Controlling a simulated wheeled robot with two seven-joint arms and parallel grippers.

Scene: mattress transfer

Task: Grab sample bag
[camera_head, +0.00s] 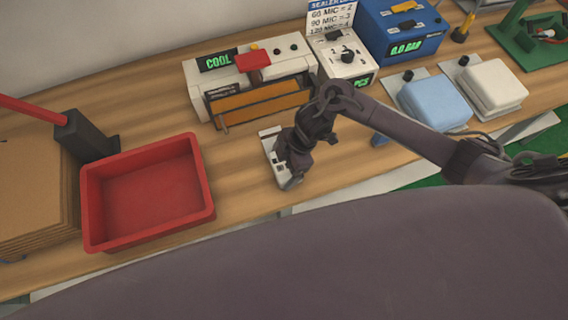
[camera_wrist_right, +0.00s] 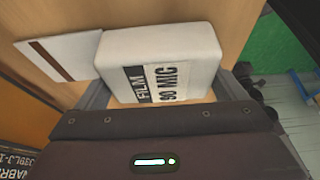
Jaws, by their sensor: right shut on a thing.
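My right gripper (camera_head: 284,166) is over the wooden table, in front of the sealer. In the wrist view the right gripper (camera_wrist_right: 170,90) is shut on a white sample bag (camera_wrist_right: 150,52), a puffy block with a label reading "FILM 90 MIC". A flat white flap (camera_wrist_right: 62,55) with a dark stripe sticks out on its left. In the head view only part of the bag (camera_head: 268,139) shows; the gripper hides the rest. I cannot tell whether the bag touches the table. My left gripper is not in view.
A red tray (camera_head: 150,190) stands left, beside a cardboard stack (camera_head: 35,190). The sealer (camera_head: 205,80) reads "COOL". A dial box (camera_head: 343,62) and a blue machine (camera_head: 405,22) stand behind. A blue pack (camera_head: 434,103) and white pack (camera_head: 492,87) lie right. Table between tray and gripper is clear.

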